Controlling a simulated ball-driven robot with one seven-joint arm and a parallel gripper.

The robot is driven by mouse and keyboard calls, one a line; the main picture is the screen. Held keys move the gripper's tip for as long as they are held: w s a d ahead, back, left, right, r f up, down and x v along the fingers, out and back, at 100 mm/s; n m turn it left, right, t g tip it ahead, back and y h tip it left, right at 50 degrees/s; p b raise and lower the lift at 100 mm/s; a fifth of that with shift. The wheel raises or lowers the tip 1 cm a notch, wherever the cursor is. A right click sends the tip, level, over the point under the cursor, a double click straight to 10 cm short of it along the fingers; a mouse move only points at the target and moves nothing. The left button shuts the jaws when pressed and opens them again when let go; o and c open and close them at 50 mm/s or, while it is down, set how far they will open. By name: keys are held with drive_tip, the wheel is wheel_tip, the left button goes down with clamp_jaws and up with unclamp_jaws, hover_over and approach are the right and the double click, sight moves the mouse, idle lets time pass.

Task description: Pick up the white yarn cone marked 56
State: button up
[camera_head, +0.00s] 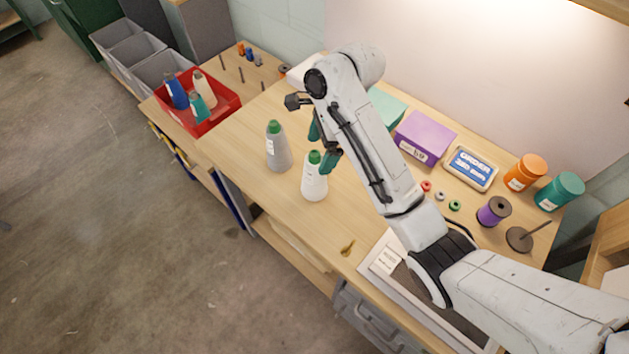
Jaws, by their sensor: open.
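The white yarn cone (315,183) stands upright on the wooden table (240,140), with a green top. Its mark is too small to read. A grey yarn cone (277,150) with a green top and a pale label stands to its left and a little farther back. My gripper (322,146) has dark green fingers, is open, and hangs just above and behind the white cone's top in the picture. The fingers overlap the top's edge in view, and I cannot tell whether they touch it. Nothing shows between the fingers.
A red bin (222,113) with several cones stands at the far left. The table's front edge lies close to the white cone.

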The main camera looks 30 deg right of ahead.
sight(315, 164)
drive_tip(key=shift+b+x, duration=0.9)
drive_tip(key=shift+x, duration=0.55)
drive_tip(key=shift+p+x, duration=0.45)
drive_tip(key=shift+x, duration=1.15)
drive_tip(key=shift+c, duration=0.3)
drive_tip(key=shift+r, duration=0.1)
clamp_jaws()
